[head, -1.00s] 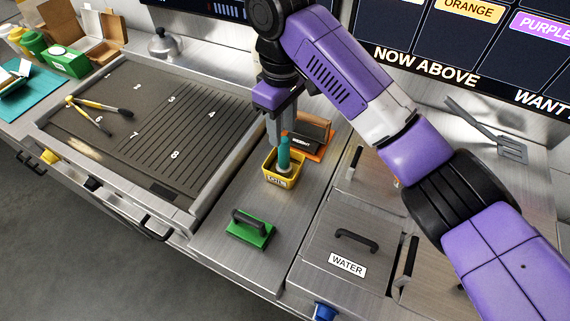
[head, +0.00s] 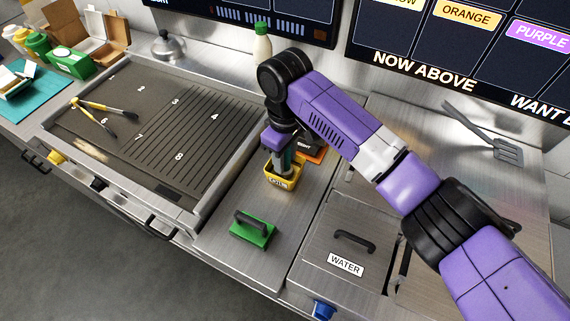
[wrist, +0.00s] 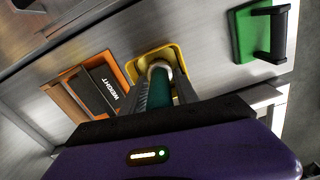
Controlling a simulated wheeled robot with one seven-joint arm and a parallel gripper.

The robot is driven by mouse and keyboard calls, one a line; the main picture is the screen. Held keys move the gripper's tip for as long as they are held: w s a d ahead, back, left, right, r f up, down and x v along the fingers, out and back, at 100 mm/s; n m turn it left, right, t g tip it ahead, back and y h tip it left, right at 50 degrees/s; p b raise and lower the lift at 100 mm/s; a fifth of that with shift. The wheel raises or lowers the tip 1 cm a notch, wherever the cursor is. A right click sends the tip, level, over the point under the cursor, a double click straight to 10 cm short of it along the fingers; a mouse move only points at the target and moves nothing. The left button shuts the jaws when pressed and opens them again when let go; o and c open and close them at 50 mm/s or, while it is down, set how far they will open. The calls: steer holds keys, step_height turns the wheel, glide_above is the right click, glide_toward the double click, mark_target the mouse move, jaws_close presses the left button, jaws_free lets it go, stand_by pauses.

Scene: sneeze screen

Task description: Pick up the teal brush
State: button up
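The teal brush (wrist: 160,88) stands upright in the yellow container (wrist: 143,59), which also shows in the head view (head: 285,182). My gripper (wrist: 162,82) is low over the container, its fingers on either side of the brush handle. The fingers look open, with a narrow gap to the handle. In the head view my gripper (head: 279,160) covers most of the brush, and only a bit of teal shows. The brush's lower end is inside the container, mostly hidden.
An orange-based block marked "WEIGHT" (wrist: 100,88) stands close beside the container. A green pad with a black handle (head: 252,230) lies nearer the front. The griddle (head: 150,130) is to the left, the lidded water well (head: 352,240) to the right. A white bottle (head: 262,45) stands behind my arm.

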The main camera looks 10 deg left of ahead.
steer(key=shift+c, duration=0.3)
jaws_close()
steer(key=shift+r, duration=0.2)
step_height(320, 180, up, 20)
steer(key=shift+f+b, duration=0.15)
steer(key=shift+b, duration=0.25)
